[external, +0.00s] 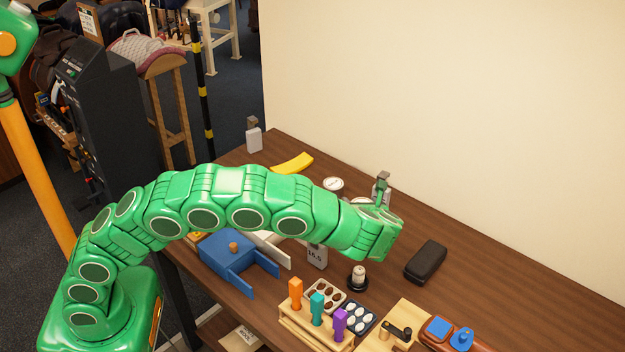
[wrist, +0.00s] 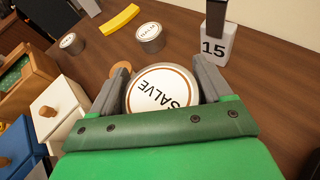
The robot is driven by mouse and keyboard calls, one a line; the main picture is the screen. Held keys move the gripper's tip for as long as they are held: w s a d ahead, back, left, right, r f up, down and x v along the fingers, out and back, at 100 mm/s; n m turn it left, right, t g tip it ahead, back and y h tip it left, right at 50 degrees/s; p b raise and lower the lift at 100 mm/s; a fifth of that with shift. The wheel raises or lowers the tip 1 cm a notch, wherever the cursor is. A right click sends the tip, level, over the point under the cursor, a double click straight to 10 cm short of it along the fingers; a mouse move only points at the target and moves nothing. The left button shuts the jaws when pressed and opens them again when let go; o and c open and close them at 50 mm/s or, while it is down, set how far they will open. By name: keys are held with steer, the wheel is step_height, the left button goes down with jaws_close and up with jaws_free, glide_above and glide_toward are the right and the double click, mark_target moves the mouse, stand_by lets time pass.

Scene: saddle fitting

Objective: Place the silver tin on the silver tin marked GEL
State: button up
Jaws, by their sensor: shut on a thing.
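A silver tin with a white, brown-ringed lid reading SALVE (wrist: 161,92) sits between the two fingers of my gripper (wrist: 158,78), which is shut on it. In the external view my gripper (external: 376,214) is over the far part of the table and mostly hides this tin. A second silver tin (wrist: 150,38) stands ahead in the wrist view, and a third (wrist: 70,42) is farther left. Their lid words are too small to read surely, so I cannot tell which is marked GEL. One tin (external: 333,184) shows just left of my gripper in the external view.
A white block marked 15 (wrist: 213,47) stands close right of my gripper. A white drawer (wrist: 58,110) and blue drawer unit (external: 226,252) are at left. A yellow curved piece (external: 292,163) lies at the back. A black case (external: 426,262) lies to the right.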

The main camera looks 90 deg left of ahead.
steer(key=s+a+r+n+g+h, duration=0.2)
steer(key=s+a+n+g, duration=0.2)
steer(key=s+a, duration=1.25)
steer(key=s+a+r+n+g+h, duration=0.2)
steer(key=s+a+n+g, duration=0.25)
steer(key=s+a, duration=1.2)
steer(key=shift+s+d+f, duration=0.55)
steer(key=shift+d+f, duration=0.1)
steer(key=shift+f, duration=0.9)
steer(key=shift+s+d+f, duration=0.6)
steer(key=shift+d+f, duration=0.1)
steer(key=shift+f, duration=0.8)
steer(key=shift+s+d+f, duration=0.55)
steer(key=shift+d+f, duration=0.1)
steer(key=shift+f, duration=0.9)
steer(key=shift+f, duration=0.1)
steer(key=o, duration=1.1)
